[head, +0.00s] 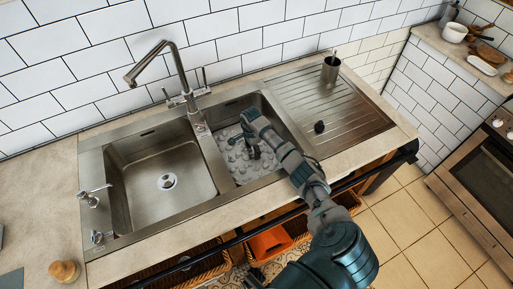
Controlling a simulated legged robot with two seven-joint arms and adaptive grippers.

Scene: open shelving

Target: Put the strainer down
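My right arm reaches over the counter from the lower right, and its gripper (252,148) is low over the right sink basin. The dark fingers are small and partly covered by my wrist, so I cannot tell whether they are open or shut. A grey, bumpy, perforated-looking piece (240,170) fills the floor of the right basin below the gripper. It may be the strainer, and I cannot tell whether the fingers touch it. A round metal drain piece (167,181) sits in the left basin. My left gripper does not show.
The left basin (140,160) is otherwise empty. A tall faucet (172,62) rises behind the basins. A wooden object (64,271) sits on the left counter.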

